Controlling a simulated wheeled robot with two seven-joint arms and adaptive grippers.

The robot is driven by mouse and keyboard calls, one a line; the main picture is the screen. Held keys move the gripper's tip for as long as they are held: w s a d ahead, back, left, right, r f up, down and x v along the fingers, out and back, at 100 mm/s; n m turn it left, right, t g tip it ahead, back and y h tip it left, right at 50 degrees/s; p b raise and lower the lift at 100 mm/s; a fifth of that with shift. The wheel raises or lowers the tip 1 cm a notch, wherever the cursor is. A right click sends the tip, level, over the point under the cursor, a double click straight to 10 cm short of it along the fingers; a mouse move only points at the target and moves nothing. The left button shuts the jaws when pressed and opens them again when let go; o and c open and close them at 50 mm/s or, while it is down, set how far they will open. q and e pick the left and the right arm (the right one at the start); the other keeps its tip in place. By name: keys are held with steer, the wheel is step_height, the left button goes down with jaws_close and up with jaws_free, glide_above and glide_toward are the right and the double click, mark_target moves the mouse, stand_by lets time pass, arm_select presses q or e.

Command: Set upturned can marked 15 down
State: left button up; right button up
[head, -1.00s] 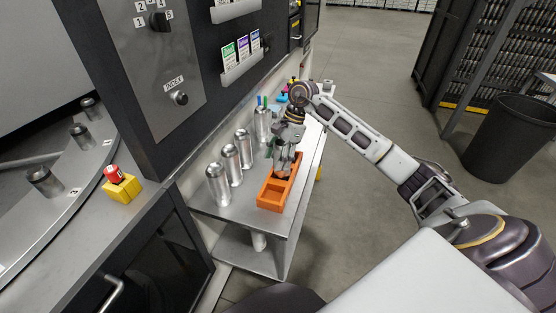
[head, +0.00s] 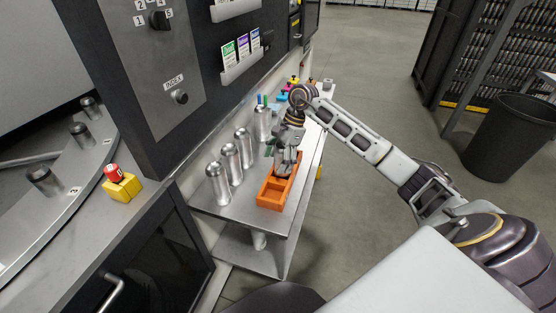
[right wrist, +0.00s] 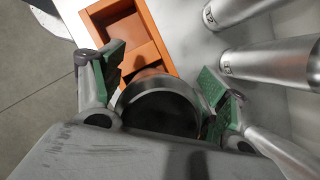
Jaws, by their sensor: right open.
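A metal can (right wrist: 160,105) with its dark, round, rimmed end facing the camera sits between my right gripper's fingers in the right wrist view. No number on it can be read. My right gripper (right wrist: 165,98) is open, with a green-padded finger on each side of the can. The orange tray (right wrist: 172,46) also shows just beyond the can in the wrist view. My left gripper is not in view.
Several upright silver cans (head: 218,184) stand in a row left of the tray on the metal table (head: 240,212). The machine panel (head: 150,60) rises close on the left. A red button on a yellow box (head: 122,184) is at the left. Open floor lies right of the table.

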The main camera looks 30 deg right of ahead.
steer(key=v, duration=1.2)
steer(key=shift+b, duration=0.4)
stand_by(0.9)
